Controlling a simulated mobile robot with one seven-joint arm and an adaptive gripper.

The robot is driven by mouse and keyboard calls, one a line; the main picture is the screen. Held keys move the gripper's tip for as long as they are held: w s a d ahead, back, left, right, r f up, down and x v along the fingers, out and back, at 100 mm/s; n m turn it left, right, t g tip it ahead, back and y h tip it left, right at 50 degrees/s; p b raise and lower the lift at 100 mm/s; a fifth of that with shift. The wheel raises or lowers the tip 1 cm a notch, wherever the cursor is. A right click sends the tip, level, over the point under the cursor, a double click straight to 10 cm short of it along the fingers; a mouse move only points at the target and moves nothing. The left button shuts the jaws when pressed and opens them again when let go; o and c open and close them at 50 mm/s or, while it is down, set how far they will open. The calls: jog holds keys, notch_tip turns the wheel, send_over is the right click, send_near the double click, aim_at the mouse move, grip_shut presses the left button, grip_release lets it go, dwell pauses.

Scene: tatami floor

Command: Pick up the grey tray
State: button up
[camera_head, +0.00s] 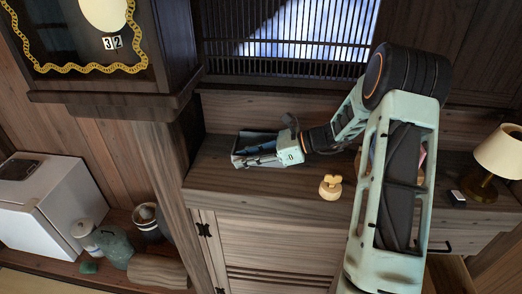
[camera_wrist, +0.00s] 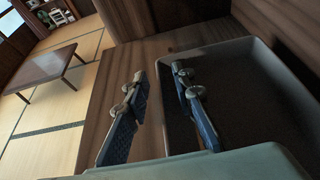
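The grey tray (camera_head: 238,158) sits on the wooden cabinet top at the left end, near the wall post. It is a shallow box with raised walls and a dark inside, and it fills the right of the wrist view (camera_wrist: 250,90). The wall stands between the fingers, with gaps visible. The tray's lower part is hidden by my gripper body.
A small yellowish knobbed object (camera_head: 330,187) stands on the cabinet top (camera_head: 270,200) right of the tray. A slatted window is behind. A low table (camera_wrist: 48,73) stands on the tatami.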

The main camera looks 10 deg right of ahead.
grip_shut()
jog(key=shift+r, duration=0.1)
dwell(0.4)
